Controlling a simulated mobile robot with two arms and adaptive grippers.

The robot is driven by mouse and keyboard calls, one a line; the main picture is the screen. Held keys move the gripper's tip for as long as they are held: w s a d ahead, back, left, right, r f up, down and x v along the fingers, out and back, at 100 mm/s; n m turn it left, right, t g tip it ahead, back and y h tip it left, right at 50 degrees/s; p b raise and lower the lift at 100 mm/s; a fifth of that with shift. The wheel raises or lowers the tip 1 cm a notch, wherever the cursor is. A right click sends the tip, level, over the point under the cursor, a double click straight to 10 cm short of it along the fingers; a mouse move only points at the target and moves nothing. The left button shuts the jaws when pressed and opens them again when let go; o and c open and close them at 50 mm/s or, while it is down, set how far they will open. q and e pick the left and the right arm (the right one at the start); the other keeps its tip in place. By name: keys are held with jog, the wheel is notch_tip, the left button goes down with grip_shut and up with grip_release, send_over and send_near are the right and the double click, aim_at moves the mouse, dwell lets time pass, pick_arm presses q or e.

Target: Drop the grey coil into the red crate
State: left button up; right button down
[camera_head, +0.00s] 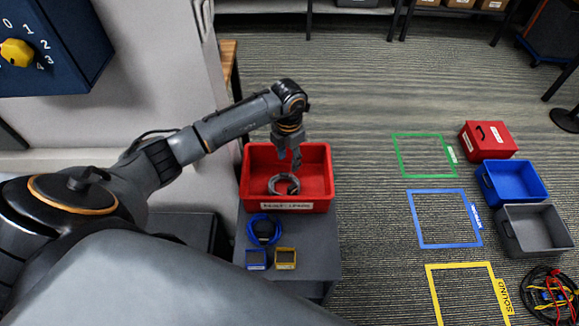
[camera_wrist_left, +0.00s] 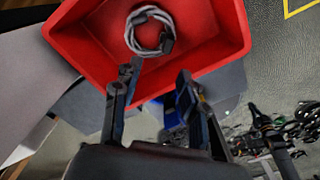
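The grey coil (camera_head: 273,188) lies inside the red crate (camera_head: 318,200), near its labelled front wall. In the left wrist view the coil (camera_wrist_left: 129,35) rests on the red floor of the crate (camera_wrist_left: 215,68), with a dark connector on its ring. My left gripper (camera_head: 290,163) points down over the crate, just above the coil in the head view. In the left wrist view my left gripper (camera_wrist_left: 155,85) has its two fingers apart with nothing between them, and the coil shows beyond the fingertips. My right gripper is not in view.
The crate stands on a grey table (camera_head: 314,252) with a blue coil (camera_head: 263,227), a blue box (camera_head: 256,259) and a yellow box (camera_head: 285,258) in front. Red (camera_head: 487,140), blue (camera_head: 513,182) and grey (camera_head: 535,230) bins stand at right on the floor by taped outlines.

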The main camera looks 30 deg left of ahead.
pick_arm(q)
notch_tip(320, 180, up, 12)
dwell(0.6)
